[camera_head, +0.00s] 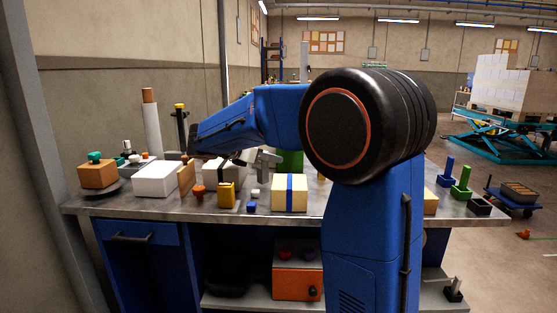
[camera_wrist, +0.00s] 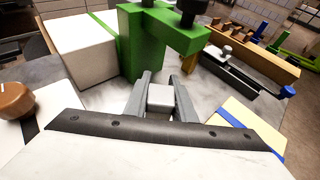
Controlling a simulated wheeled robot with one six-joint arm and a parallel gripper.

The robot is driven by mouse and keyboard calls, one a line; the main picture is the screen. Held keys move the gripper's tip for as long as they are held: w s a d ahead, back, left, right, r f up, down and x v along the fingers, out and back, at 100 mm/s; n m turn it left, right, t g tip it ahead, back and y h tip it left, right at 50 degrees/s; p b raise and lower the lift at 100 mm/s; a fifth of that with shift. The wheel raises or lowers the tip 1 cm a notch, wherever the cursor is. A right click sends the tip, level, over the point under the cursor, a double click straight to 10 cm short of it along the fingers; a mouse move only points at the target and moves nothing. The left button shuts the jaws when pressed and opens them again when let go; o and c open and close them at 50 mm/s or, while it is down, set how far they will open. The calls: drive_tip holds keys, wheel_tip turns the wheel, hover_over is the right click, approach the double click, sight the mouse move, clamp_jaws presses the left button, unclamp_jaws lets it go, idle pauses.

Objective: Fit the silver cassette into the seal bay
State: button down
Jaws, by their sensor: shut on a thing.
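My gripper (camera_wrist: 162,90) shows in the wrist view with its two grey fingers closed on the sides of a small pale silver block, which looks like the silver cassette (camera_wrist: 160,98). The block sits between the fingers, over the grey bench top. Just beyond the fingers stands a green press-like frame (camera_wrist: 138,42) with black knobs on top. In the head view a green block (camera_head: 290,161) stands partly behind my blue arm. I cannot tell which fixture is the seal bay, and I cannot make out the cassette in the head view.
A cream box with a blue stripe (camera_head: 289,193) stands near the bench (camera_head: 330,211) front edge. A white box with a green stripe (camera_wrist: 75,48) is left of the green frame. A wooden rack (camera_wrist: 255,58) and a blue-knobbed clamp (camera_wrist: 287,92) stand right. Several blocks crowd the bench's left.

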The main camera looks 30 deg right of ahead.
drive_tip(key=shift+x, duration=1.8)
drive_tip(key=shift+d+r, duration=0.1)
drive_tip(key=c, duration=1.5)
unclamp_jaws()
